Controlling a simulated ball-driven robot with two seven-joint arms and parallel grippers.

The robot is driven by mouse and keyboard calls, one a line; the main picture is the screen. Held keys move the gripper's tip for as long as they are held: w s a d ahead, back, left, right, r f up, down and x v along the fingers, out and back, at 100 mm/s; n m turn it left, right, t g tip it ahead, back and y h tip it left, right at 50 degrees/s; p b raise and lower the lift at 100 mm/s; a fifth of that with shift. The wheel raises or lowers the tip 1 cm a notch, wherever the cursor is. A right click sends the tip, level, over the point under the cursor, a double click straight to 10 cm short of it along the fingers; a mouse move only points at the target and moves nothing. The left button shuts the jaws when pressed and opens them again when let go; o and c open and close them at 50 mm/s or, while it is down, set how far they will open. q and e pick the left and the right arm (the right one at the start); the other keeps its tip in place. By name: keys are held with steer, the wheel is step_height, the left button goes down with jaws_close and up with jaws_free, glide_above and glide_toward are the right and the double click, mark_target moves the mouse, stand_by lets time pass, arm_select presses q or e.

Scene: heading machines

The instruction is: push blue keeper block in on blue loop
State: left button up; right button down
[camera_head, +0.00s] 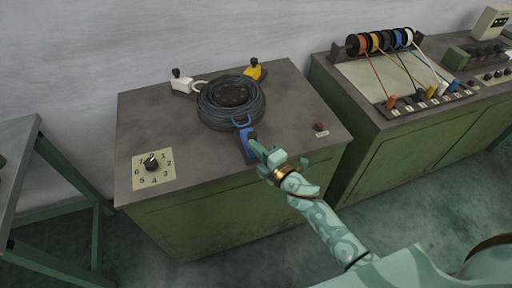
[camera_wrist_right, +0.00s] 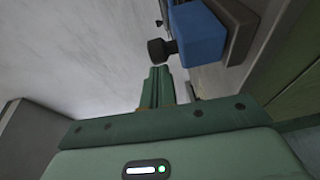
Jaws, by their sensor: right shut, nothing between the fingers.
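The blue keeper block (camera_head: 246,154) sits on the front part of the machine top, just in front of the blue loop (camera_head: 241,122) on the black coil (camera_head: 231,103). My right gripper (camera_head: 257,149) is at the block's near right side and hides part of it. In the right wrist view the blue block (camera_wrist_right: 201,34) has a black knob (camera_wrist_right: 160,50). The shut, empty fingertips (camera_wrist_right: 159,72) are close to this knob; I cannot tell whether they touch. The loop is not clear in the wrist view. My left gripper is out of view.
A white block (camera_head: 183,86) and a yellow block (camera_head: 254,71) stand behind the coil. A numbered dial (camera_head: 152,163) is at the front left, and a red button (camera_head: 319,126) at the right. A second bench (camera_head: 400,110) with coloured spools stands to the right.

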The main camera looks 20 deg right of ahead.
mark_target(250, 134)
steer(key=w+b, duration=0.1)
steer(key=w, duration=0.4)
steer(key=shift+w+f+b, duration=0.1)
steer(key=shift+b, duration=0.25)
steer(key=shift+w, duration=0.15)
steer(key=shift+r, duration=0.35)
